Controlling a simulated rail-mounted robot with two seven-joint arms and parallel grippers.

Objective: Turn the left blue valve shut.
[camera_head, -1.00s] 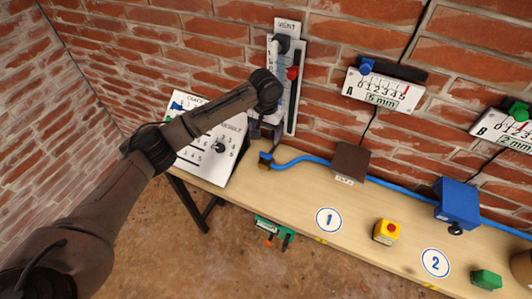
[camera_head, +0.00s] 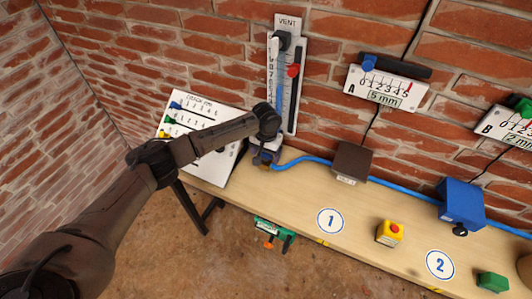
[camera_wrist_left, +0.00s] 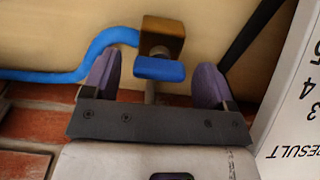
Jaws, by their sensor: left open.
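The left blue valve shows in the left wrist view as a flat blue handle (camera_wrist_left: 160,70) on a brass-brown block (camera_wrist_left: 163,32), at the end of a blue hose (camera_wrist_left: 105,42). My left gripper (camera_wrist_left: 157,60) is open, with one purple-padded finger on each side of the handle and a visible gap to both. In the head view, my left gripper (camera_head: 264,157) is over the left end of the hose (camera_head: 305,160), below the vent column, and hides most of the valve. My right gripper is in neither view.
The vent gauge board (camera_head: 291,85) stands close behind the gripper. A white slanted panel (camera_head: 215,168) stands close at its left. A brown box (camera_head: 351,163) and a blue box (camera_head: 461,203) sit along the hose. The bench front around label 1 (camera_head: 330,221) is clear.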

